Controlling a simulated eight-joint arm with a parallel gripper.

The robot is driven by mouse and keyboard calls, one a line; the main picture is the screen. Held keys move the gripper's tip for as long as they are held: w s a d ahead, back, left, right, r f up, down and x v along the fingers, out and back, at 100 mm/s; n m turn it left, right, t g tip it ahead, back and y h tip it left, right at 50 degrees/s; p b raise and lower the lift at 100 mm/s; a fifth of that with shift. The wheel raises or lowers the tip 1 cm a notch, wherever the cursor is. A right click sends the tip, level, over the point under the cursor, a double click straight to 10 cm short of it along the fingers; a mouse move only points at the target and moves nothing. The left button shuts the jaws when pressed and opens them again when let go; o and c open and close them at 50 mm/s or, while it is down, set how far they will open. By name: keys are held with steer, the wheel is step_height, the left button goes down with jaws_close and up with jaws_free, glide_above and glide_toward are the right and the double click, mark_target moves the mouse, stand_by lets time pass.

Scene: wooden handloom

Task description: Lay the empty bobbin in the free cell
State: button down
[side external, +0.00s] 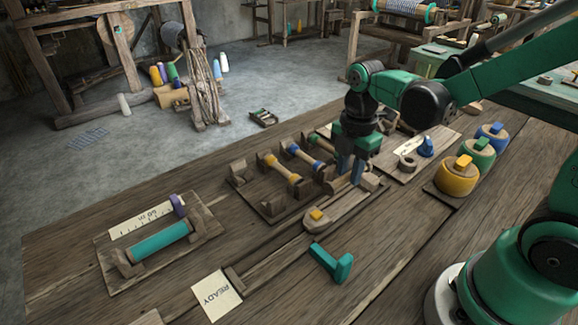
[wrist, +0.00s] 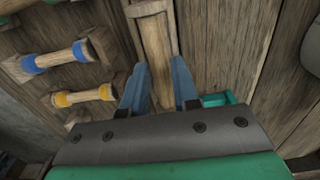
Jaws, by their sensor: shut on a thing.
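The wooden rack (side external: 268,217) holds a yellow bobbin (side external: 279,168) and a blue bobbin (side external: 301,156). A free cell (side external: 254,191) with bare supports lies to the left of the yellow one. The blue bobbin (wrist: 55,57) and yellow bobbin (wrist: 85,96) also show at left in the wrist view. My gripper (side external: 351,178) points down at a long wooden shuttle (side external: 346,207) beside the rack. It is shut on a bare brown piece there, apparently the empty bobbin (side external: 337,184), mostly hidden by the fingers. In the wrist view my blue fingers (wrist: 166,82) straddle the shuttle.
A yellow button (side external: 317,215) sits on the shuttle's near end. A teal peg (side external: 331,263) and READY card (side external: 216,296) lie in front. Several coloured-topped pots, including a yellow one (side external: 457,177), stand at right.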

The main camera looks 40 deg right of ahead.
steer(key=w+a+m, duration=0.1)
steer(key=w+m, duration=0.1)
steer(key=w+a+r+m, duration=0.1)
steer(key=w+m, duration=0.1)
steer(key=m, duration=0.1)
steer(key=w+a+m, duration=0.2)
steer(key=shift+w+r+m, duration=0.3)
steer(key=shift+r, duration=0.05)
steer(key=w+a+r+m, duration=0.1)
steer(key=w+a+m, duration=0.55)
steer(key=m, duration=0.35)
steer(key=shift+s+a+f, duration=0.1)
steer(key=shift+a+f, duration=0.1)
steer(key=shift+f, duration=1.15)
steer(key=shift+s+a+f, duration=0.1)
steer(key=shift+a+f, duration=0.1)
steer(key=shift+f, duration=1.15)
steer(key=shift+f, duration=0.7)
steer(key=shift+c, duration=0.9)
jaws_free()
steer(key=shift+r, duration=0.1)
